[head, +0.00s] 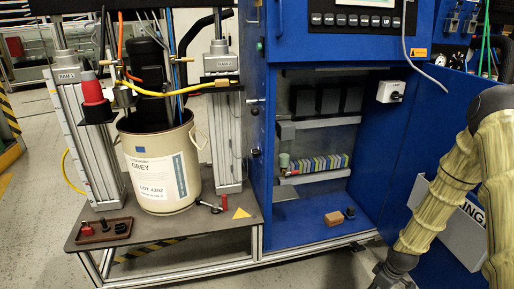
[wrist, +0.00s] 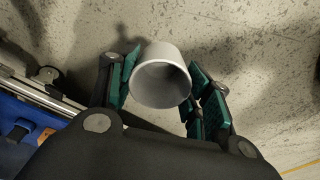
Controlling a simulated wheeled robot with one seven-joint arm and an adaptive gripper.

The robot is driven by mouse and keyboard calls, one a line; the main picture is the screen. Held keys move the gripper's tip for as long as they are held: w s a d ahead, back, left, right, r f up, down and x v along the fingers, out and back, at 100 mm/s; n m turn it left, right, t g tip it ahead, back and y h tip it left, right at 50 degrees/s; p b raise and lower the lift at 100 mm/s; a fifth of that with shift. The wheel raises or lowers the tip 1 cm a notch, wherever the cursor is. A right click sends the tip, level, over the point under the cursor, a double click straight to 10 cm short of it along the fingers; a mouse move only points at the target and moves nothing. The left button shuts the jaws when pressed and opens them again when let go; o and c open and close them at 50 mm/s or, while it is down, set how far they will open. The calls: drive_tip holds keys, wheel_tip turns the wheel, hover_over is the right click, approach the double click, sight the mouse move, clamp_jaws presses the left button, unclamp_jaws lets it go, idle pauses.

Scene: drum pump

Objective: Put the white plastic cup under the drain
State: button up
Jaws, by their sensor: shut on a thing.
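The white plastic cup (wrist: 166,54) is between the finger pads of my gripper (wrist: 166,82) in the wrist view. My gripper is shut on its sides, and its open mouth faces the wrist camera. The floor shows behind the cup. In the head view my arm reaches down at the lower right; the cup and the fingertips do not show there. I cannot clearly pick out the drain. A small fitting with a red part (head: 286,173) sits at the left inside the blue cabinet (head: 313,206), below a pale green small container (head: 284,160).
A grey-cream drum (head: 165,172) stands on the bench at left. A brown block (head: 333,218) lies on the cabinet's bottom front. The open blue door (head: 437,122) stands near my arm. In the wrist view the cabinet's edge (wrist: 30,112) is at left; floor is clear elsewhere.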

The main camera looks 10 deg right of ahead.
drive_tip(key=shift+s+a+r, duration=0.15)
drive_tip(key=shift+s+r, duration=0.05)
drive_tip(key=w+a+r+m, duration=0.1)
drive_tip(key=w+a+r, duration=0.45)
drive_tip(key=a, duration=0.25)
drive_tip(key=w+a+r+m, duration=0.2)
drive_tip(key=w+a+r, duration=0.2)
drive_tip(key=w+a, duration=0.3)
drive_tip(key=w+a+r+m, duration=0.1)
drive_tip(key=w+a+r, duration=0.15)
drive_tip(key=a, duration=0.65)
drive_tip(key=w+a+r+m, duration=0.1)
drive_tip(key=a+r, duration=0.3)
drive_tip(key=a, duration=0.5)
drive_tip(key=s+r+p, duration=0.4)
drive_tip(key=r+p, duration=0.6)
drive_tip(key=p, duration=0.1)
drive_tip(key=s+r+p, duration=0.4)
drive_tip(key=r+p, duration=0.6)
drive_tip(key=p, duration=0.2)
drive_tip(key=s+r+p, duration=0.4)
drive_tip(key=r+p, duration=0.6)
drive_tip(key=p, duration=0.2)
drive_tip(key=shift+s+r+h, duration=0.15)
drive_tip(key=shift+r+h, duration=0.1)
drive_tip(key=shift+h, duration=0.05)
drive_tip(key=shift+d, duration=0.1)
